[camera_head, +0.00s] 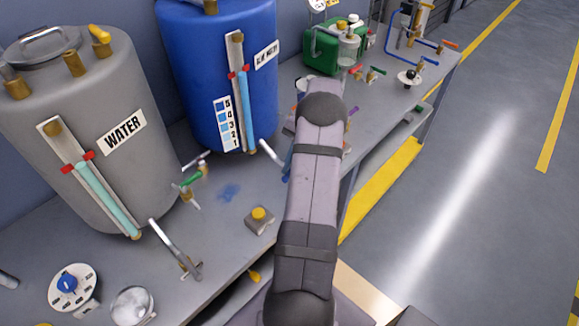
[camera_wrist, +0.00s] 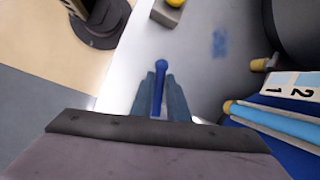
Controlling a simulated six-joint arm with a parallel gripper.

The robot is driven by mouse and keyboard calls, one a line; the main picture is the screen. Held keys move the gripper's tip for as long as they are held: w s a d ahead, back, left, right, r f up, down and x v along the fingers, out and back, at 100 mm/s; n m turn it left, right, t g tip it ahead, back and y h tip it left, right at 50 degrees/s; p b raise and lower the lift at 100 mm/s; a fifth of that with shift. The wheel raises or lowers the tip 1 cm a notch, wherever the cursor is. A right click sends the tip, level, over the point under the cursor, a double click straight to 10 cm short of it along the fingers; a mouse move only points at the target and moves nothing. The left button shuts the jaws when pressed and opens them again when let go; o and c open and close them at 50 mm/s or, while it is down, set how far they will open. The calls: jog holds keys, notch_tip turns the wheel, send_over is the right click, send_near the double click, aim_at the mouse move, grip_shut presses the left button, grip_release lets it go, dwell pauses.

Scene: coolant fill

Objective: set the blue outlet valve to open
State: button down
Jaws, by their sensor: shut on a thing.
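The blue outlet valve's handle (camera_wrist: 160,76) shows in the wrist view as a blue bar with a rounded end. My gripper (camera_wrist: 161,88) is shut on it, with one grey-blue finger on each side and the rounded end sticking out past the fingertips. The valve's body is hidden behind the fingers and wrist, so I cannot tell how far the handle is turned. In the head view my arm covers most of the gripper and the valve. The blue tank (camera_head: 205,60) stands just left of my arm there.
A grey WATER tank (camera_head: 110,160) stands at left. A grey box with a yellow button (camera_head: 259,218) sits on the bench near its front edge. A blue stain (camera_head: 229,192) marks the bench. A green machine (camera_head: 322,50) and several small valves stand further back. Open floor lies right.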

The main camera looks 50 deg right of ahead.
jog(key=shift+s+d+r+n+g+h+b, duration=0.1)
jog(key=shift+s+d+n+g+h, duration=0.55)
jog(key=shift+n, duration=1.85)
jog(key=shift+s+d+f+n+g+h+b, duration=0.1)
jog(key=shift+s+d+n+g+h+b, duration=0.15)
jog(key=shift+d+n+g, duration=1.55)
jog(key=shift+s+a+r+n+g+h, duration=0.15)
jog(key=shift+s+n+g+h, duration=0.3)
jog(key=shift+n, duration=2.75)
jog(key=shift+w, duration=0.1)
jog(key=c, duration=1.7)
grip_release()
notch_tip(320, 180, up, 10)
jog(key=shift+f+b, duration=0.1)
jog(key=shift+b, duration=0.8)
